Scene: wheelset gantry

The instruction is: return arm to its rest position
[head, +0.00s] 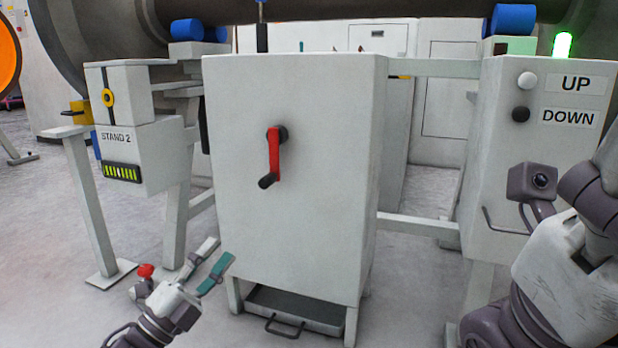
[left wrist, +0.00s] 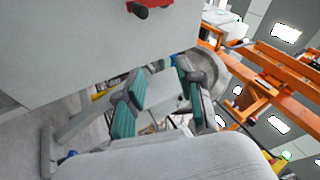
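My left gripper (head: 218,252) is at the lower left of the head view, in front of the white cabinet's lower left side. Its two fingers with teal pads stand apart, with nothing between them. In the left wrist view the open fingers (left wrist: 160,95) also show empty, with the cabinet (left wrist: 90,45) beyond. My right arm (head: 570,255) is at the right edge of the head view, in front of the UP/DOWN panel; its fingers do not show.
The white cabinet (head: 240,210) has a red crank (head: 274,155), hanging down, and a tray (head: 300,308) beneath. STAND 2 (head: 145,160) is on the left, the UP/DOWN box (head: 490,130) on the right, with a green light (head: 563,45). Open floor (head: 40,250) lies left.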

